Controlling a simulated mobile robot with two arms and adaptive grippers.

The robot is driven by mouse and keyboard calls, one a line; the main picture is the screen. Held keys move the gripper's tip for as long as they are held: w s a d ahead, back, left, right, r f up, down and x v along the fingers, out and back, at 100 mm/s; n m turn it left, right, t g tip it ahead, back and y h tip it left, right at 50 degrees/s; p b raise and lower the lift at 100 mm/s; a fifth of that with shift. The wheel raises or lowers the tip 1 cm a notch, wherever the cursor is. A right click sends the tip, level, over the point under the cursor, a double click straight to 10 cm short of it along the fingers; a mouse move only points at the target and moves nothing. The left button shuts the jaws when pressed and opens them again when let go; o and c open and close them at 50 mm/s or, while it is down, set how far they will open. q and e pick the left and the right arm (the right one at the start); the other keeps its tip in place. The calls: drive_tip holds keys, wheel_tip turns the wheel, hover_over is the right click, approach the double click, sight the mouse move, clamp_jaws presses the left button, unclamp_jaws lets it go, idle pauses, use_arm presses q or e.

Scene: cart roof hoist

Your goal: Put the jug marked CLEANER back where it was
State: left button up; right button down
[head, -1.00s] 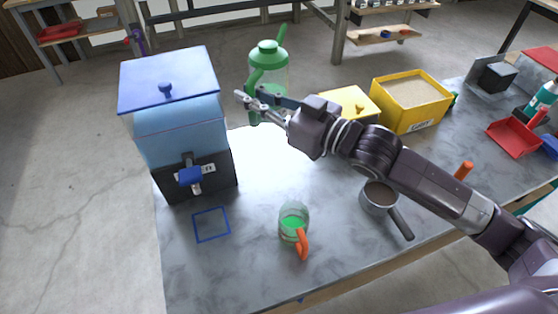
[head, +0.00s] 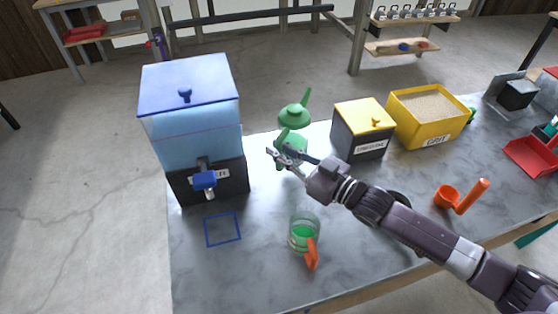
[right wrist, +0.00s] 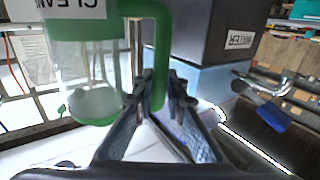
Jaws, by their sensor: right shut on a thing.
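The jug marked CLEANER (head: 293,117) has a green lid, spout and handle. It shows behind my right gripper at the back of the table in the head view, left of the black box with a yellow lid. I cannot tell whether its base touches the table. In the right wrist view the jug (right wrist: 92,75) fills the left side, its label (right wrist: 66,9) cut off by the top edge and its clear body holding a little liquid. My right gripper (head: 279,160) is shut on its green handle (right wrist: 161,60). My left gripper is out of view.
A WATER dispenser (head: 190,125) with a blue lid stands to the left. The yellow-lidded box (head: 362,135) and a yellow GRIT bin (head: 425,115) stand right of the jug.

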sight(279, 169)
drive_tip(key=shift+f, duration=2.1)
drive_tip(key=shift+f, duration=0.15)
drive_tip(key=c, duration=2)
unclamp_jaws()
drive_tip(key=shift+o, duration=0.2)
